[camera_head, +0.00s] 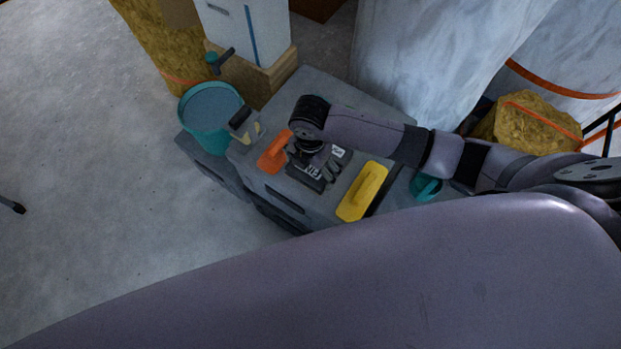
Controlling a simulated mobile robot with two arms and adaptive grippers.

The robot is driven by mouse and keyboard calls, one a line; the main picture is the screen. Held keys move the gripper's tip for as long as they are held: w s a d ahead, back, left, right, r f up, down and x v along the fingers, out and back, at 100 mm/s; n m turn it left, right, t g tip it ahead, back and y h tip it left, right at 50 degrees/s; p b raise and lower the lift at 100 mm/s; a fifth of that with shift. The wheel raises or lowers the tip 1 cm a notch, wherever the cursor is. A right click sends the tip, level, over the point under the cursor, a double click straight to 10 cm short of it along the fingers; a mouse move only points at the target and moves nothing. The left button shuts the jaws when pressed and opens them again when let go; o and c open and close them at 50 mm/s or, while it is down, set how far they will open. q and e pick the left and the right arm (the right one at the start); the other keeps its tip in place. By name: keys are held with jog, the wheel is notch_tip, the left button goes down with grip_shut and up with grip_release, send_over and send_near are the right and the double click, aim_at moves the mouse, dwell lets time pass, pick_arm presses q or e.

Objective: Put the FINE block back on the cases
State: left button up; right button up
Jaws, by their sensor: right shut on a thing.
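The FINE block (305,181) is a dark block with a white label, of which only the letters "NE" show. It is at the top of the grey cases (290,197), near their middle. My right gripper (318,165) comes from above and is shut on it, hiding part of it. I cannot tell whether the block touches the case top or is just above it. A second white label (338,153) shows beside the gripper, on a dark thing mostly hidden. My left gripper is not in view.
An orange float (275,151) lies left of the gripper, a yellow float (362,191) right of it. A scraper (245,126) lies at the left edge. Wrapped columns (430,50) rise behind.

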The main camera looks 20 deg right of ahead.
aim_at(310, 167)
notch_tip(310, 167, down, 7)
jog(key=shift+f+b, duration=0.2)
jog(key=shift+b, duration=0.1)
jog(key=o, duration=0.8)
jog(key=shift+f, duration=0.15)
jog(key=shift+o, duration=0.2)
notch_tip(310, 167, up, 12)
jog(key=shift+r+p, duration=0.2)
jog(key=shift+p, duration=0.4)
